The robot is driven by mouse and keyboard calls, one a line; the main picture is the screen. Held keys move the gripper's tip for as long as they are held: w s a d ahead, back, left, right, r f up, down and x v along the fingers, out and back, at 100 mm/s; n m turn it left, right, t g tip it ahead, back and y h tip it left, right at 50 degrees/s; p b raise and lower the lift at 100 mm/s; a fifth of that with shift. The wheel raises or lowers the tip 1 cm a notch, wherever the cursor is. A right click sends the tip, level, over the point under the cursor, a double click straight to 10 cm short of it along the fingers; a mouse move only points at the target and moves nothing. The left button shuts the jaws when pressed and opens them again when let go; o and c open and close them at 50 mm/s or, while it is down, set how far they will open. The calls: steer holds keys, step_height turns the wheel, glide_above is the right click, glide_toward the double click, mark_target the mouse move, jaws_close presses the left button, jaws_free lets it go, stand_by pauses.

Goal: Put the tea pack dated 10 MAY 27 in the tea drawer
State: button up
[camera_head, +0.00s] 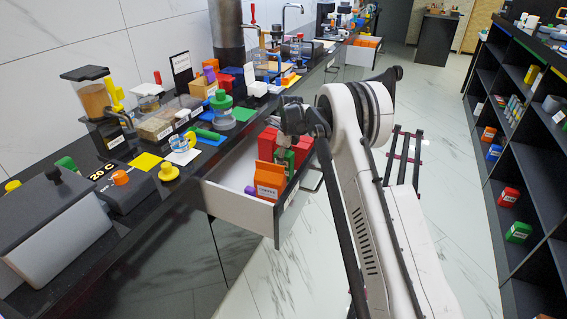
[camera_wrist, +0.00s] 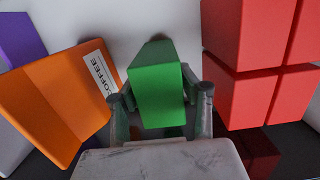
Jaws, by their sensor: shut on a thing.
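A green pack (camera_wrist: 158,85) stands between the two fingers of my gripper (camera_wrist: 160,105), which is shut on it. In the head view the green pack (camera_head: 288,157) is low inside an open white drawer (camera_head: 232,198), and my gripper (camera_head: 287,142) reaches down onto it from above. No date can be read on the pack. I cannot tell whether the pack touches the drawer floor.
An orange pack labelled COFFEE (camera_wrist: 62,100) leans close on the left in the wrist view. Red boxes (camera_wrist: 248,45) stand close on the right. The counter (camera_head: 110,235) behind the drawer is crowded.

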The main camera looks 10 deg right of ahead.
steer(key=shift+f, duration=0.5)
steer(key=shift+f, duration=0.15)
steer(key=o, duration=1.2)
steer(key=shift+o, duration=0.2)
